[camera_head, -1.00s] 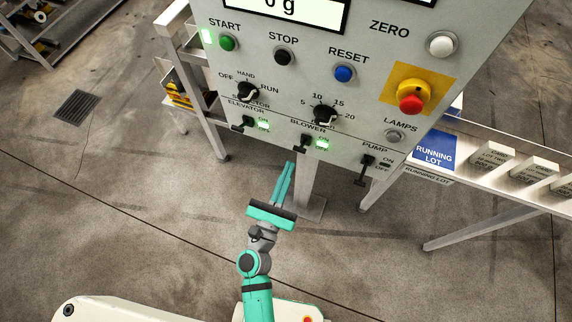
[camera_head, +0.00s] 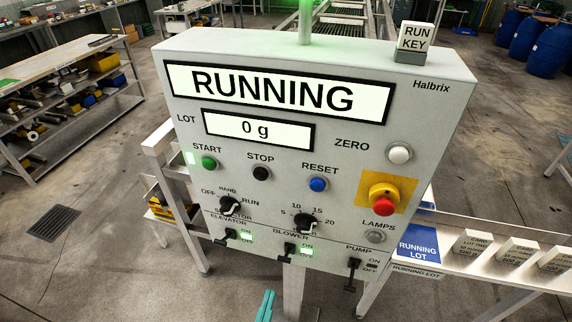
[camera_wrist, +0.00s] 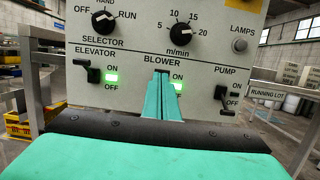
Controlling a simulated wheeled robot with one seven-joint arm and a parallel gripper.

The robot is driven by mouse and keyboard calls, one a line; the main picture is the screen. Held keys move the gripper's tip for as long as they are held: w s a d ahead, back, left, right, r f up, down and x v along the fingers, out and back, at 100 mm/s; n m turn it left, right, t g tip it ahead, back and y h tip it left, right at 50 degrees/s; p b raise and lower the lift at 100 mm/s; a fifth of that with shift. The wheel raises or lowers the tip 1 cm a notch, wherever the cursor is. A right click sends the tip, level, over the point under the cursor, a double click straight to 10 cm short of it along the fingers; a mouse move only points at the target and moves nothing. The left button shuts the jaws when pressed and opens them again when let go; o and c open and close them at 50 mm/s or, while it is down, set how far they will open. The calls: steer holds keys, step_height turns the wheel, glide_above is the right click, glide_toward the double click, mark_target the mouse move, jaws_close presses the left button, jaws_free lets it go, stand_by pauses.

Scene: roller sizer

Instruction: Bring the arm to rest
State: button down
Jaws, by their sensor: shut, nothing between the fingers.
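My gripper (camera_head: 265,304) shows at the bottom edge of the head view, only its teal fingertips in sight, below the control panel (camera_head: 440,110). In the wrist view the teal fingers (camera_wrist: 162,92) are together and empty, in front of the panel's lower edge near the blower switch, which they largely hide there. The panel display (camera_head: 285,92) reads RUNNING and the lot display (camera_head: 258,129) reads 0 g. The elevator switch (camera_head: 226,236) and blower switch (camera_head: 290,250) have lit green lamps. The pump switch (camera_head: 354,272) is down with its lamp dark.
A run key block (camera_head: 415,40) stands on top of the panel at the right. A metal shelf with a blue RUNNING LOT plate (camera_head: 417,245) and several labelled blocks (camera_head: 470,243) extends right. A shelving rack (camera_head: 62,110) is at the left. Open floor (camera_head: 100,240) lies lower left.

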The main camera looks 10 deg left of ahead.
steer(key=s+d+f+m+g+y, duration=0.1)
steer(key=s+d+m, duration=0.3)
steer(key=s+m, duration=0.5)
steer(key=s+d+f+m+g+y, duration=0.2)
steer(key=s+m, duration=0.8)
steer(key=m, duration=1.5)
steer(key=shift+d+g, duration=0.95)
steer(key=shift+g, duration=0.05)
